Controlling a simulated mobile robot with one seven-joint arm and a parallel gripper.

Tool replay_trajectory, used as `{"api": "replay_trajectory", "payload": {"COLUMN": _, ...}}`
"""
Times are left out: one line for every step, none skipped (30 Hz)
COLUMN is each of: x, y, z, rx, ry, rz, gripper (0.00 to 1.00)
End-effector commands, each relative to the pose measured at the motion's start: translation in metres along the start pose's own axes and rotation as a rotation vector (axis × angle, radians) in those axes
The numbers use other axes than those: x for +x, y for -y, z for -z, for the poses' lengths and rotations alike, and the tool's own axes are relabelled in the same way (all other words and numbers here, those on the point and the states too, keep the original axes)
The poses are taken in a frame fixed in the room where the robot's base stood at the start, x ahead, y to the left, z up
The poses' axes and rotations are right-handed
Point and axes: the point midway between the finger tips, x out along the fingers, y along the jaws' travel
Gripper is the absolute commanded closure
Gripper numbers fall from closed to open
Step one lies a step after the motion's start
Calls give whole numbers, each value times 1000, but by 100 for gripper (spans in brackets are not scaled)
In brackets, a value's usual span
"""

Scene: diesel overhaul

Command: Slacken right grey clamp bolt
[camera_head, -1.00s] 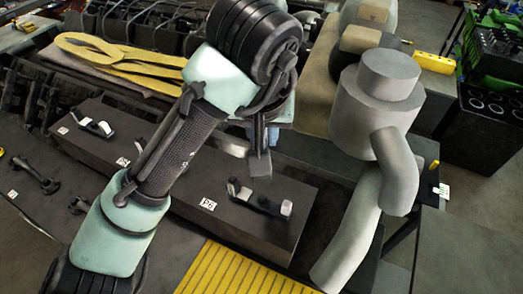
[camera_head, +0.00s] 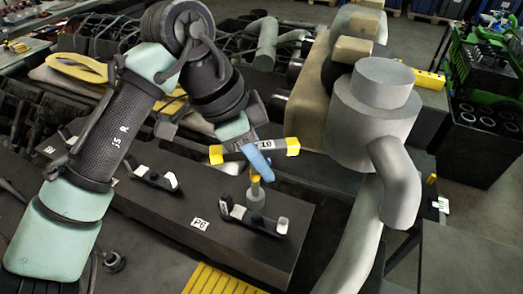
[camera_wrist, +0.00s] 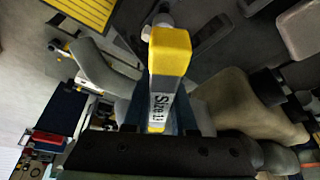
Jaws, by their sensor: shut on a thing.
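My gripper (camera_head: 256,156) is shut on a T-shaped wrench (camera_head: 280,147) with yellow ends and a grey, labelled bar. I cannot tell whether the wrench end touches the clamp. Any bolt under it is hidden.
The dark block (camera_head: 230,255) bears white tags and a second clamp (camera_head: 155,178) to the left. A large grey pipe assembly (camera_head: 370,110) stands close on the right. A yellow ribbed mat (camera_head: 215,281) lies in front. A green and black rack (camera_head: 490,100) is at far right.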

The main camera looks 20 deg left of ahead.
Motion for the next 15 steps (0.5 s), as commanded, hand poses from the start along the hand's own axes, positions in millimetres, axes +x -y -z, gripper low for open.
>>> {"api": "replay_trajectory", "payload": {"x": -1, "y": 0, "z": 2, "rx": 52, "ry": -5, "rz": -24, "gripper": 100}}
{"api": "replay_trajectory", "payload": {"x": 0, "y": -1, "z": 1, "rx": 87, "ry": -3, "rz": -39, "gripper": 100}}
{"api": "replay_trajectory", "payload": {"x": 1, "y": -1, "z": 1, "rx": 132, "ry": -4, "rz": -57, "gripper": 100}}
{"api": "replay_trajectory", "payload": {"x": 1, "y": -2, "z": 0, "rx": 167, "ry": -3, "rz": -72, "gripper": 100}}
{"api": "replay_trajectory", "payload": {"x": 2, "y": -2, "z": 0, "rx": 203, "ry": -3, "rz": -86, "gripper": 100}}
{"api": "replay_trajectory", "payload": {"x": 3, "y": -3, "z": 0, "rx": 248, "ry": -3, "rz": -105, "gripper": 100}}
{"api": "replay_trajectory", "payload": {"x": 3, "y": -3, "z": -1, "rx": 284, "ry": -2, "rz": -119, "gripper": 100}}
{"api": "replay_trajectory", "payload": {"x": 4, "y": -3, "z": -1, "rx": 319, "ry": -2, "rz": -133, "gripper": 100}}
{"api": "replay_trajectory", "payload": {"x": 4, "y": -4, "z": -1, "rx": 365, "ry": -1, "rz": -153, "gripper": 100}}
{"api": "replay_trajectory", "payload": {"x": 4, "y": -4, "z": -1, "rx": 398, "ry": -1, "rz": -166, "gripper": 100}}
{"api": "replay_trajectory", "payload": {"x": 5, "y": -5, "z": -2, "rx": 431, "ry": -2, "rz": -179, "gripper": 100}}
{"api": "replay_trajectory", "payload": {"x": 2, "y": -5, "z": -1, "rx": 471, "ry": 0, "rz": -196, "gripper": 100}}
{"api": "replay_trajectory", "payload": {"x": 2, "y": -6, "z": -1, "rx": 497, "ry": 1, "rz": -208, "gripper": 100}}
{"api": "replay_trajectory", "payload": {"x": 2, "y": -6, "z": -2, "rx": 523, "ry": 1, "rz": -218, "gripper": 100}}
{"api": "replay_trajectory", "payload": {"x": 11, "y": -6, "z": -5, "rx": 541, "ry": -1, "rz": -226, "gripper": 100}}
